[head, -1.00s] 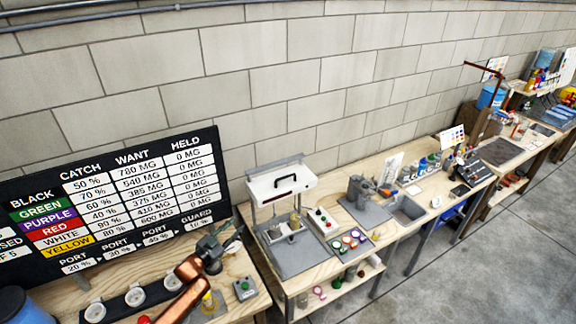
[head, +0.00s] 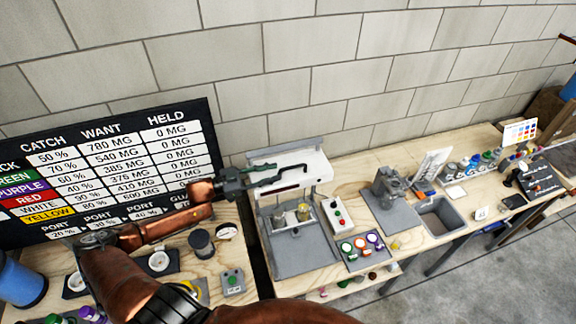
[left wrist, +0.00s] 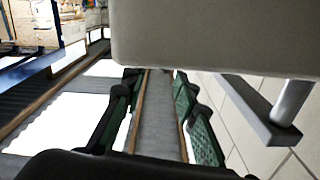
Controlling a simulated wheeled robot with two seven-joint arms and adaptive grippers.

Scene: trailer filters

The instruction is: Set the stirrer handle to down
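The stirrer has a white box-shaped head (head: 318,172) held up on posts over a grey base (head: 300,258). A bent black handle (head: 294,167) shows on the head's front, partly overlapped by my gripper. My left gripper (head: 264,177) is in front of the head's left part, close to the handle. In the left wrist view its two green-padded fingers (left wrist: 158,115) stand apart with nothing between them. The pale head (left wrist: 215,40) fills the top right there; the handle cannot be made out. Contact with the handle cannot be told. My right gripper is out of view.
Metal cups (head: 304,212) stand under the head. A control box with buttons (head: 337,214) and a panel of coloured knobs (head: 361,246) are to the right. A dark board (head: 110,165) stands at left behind the port cups. The block wall is close behind.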

